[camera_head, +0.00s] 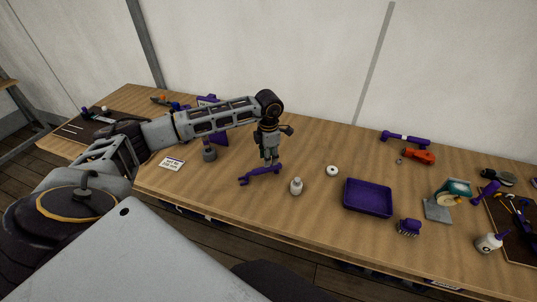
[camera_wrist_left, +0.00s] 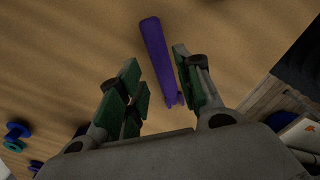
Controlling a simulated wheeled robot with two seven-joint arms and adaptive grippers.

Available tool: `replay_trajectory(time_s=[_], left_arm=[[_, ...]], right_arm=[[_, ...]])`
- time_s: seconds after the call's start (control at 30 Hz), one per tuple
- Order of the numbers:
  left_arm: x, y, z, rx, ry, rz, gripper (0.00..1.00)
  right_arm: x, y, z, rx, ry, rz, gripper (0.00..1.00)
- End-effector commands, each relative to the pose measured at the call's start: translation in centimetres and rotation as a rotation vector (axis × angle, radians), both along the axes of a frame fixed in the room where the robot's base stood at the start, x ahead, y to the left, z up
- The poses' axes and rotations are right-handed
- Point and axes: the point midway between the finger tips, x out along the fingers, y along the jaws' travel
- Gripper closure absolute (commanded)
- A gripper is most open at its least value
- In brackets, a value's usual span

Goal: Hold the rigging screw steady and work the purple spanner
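A purple spanner (camera_head: 260,175) lies on the wooden table near the middle, its forked end toward the left. My left gripper (camera_head: 269,163) points down over it, with its fingers just behind the spanner in the head view. In the left wrist view the spanner (camera_wrist_left: 157,48) runs between the two spread fingers of the left gripper (camera_wrist_left: 160,92), with a gap on each side. The left gripper is open and empty. I cannot make out the rigging screw for certain. My right gripper is not in view.
A grey round piece (camera_head: 209,154) and a white card (camera_head: 172,163) are to the left.

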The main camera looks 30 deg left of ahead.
Motion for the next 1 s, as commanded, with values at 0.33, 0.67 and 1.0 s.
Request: replay_trajectory(time_s=[0.33,0.67,1.0], left_arm=[[0.0,0.0,-3.4,-0.001,0.002,0.000,0.65],[0.0,0.0,-5.8,-0.001,0.001,0.000,0.68],[0.0,0.0,-5.5,-0.001,-0.001,0.000,1.00]], right_arm=[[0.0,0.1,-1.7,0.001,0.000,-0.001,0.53],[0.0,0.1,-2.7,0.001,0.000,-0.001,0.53],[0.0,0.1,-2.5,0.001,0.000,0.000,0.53]])
